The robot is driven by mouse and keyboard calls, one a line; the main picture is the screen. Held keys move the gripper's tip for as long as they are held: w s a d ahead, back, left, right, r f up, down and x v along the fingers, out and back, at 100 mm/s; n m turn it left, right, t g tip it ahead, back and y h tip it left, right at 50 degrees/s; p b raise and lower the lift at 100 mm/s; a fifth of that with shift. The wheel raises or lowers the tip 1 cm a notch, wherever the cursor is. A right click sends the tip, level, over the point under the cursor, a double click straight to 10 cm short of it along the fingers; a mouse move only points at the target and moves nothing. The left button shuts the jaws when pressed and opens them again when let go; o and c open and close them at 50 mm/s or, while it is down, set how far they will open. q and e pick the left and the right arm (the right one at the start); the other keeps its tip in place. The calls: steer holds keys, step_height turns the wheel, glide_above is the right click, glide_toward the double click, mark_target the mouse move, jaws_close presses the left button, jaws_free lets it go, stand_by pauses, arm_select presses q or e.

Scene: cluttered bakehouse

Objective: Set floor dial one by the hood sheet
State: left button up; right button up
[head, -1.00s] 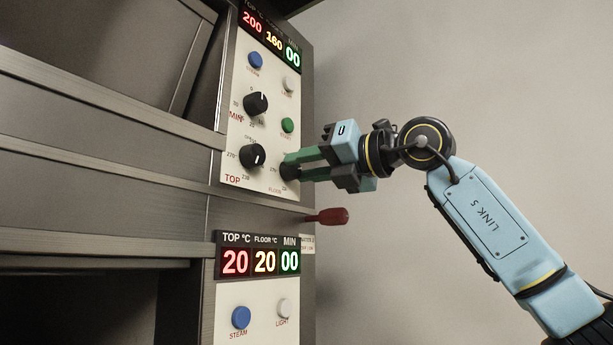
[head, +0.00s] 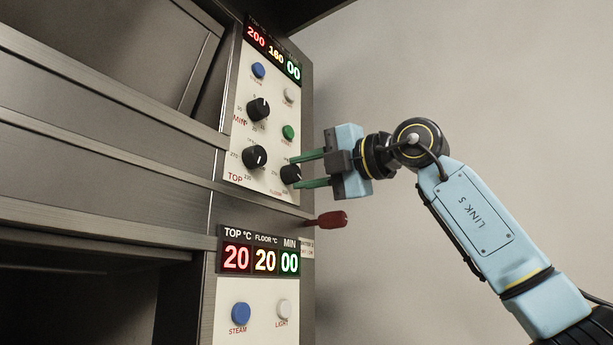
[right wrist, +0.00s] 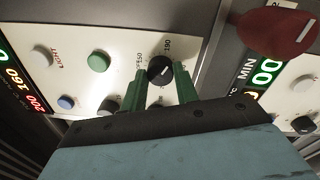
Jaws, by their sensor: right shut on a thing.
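The floor dial (head: 290,174) is a black knob at the lower right of the upper oven panel (head: 238,180). My right gripper (head: 295,172) is shut on it, one green finger above and one below in the head view. In the right wrist view the dial (right wrist: 160,70) sits between the two fingertips (right wrist: 160,82), its white pointer mark showing. No hood sheet is in view. My left gripper is not in view.
The TOP dial (head: 254,157) and MIN dial (head: 258,110) are close by on the left. A green button (head: 288,132) is just above. A red-handled lever (head: 328,219) sticks out below my gripper. A lower display (head: 263,260) reads 20, 20, 00. The right side is bare wall.

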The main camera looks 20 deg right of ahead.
steer(key=shift+m, duration=0.4)
steer(key=o, duration=1)
steer(key=shift+s+d, duration=0.1)
steer(key=shift+s+d+b, duration=0.2)
steer(key=shift+s+b, duration=0.05)
steer(key=shift+b, duration=0.05)
steer(key=b+v, duration=0.2)
steer(key=v, duration=1)
steer(key=shift+s+d, duration=0.2)
steer(key=shift+s, duration=0.05)
steer(key=shift+f, duration=0.1)
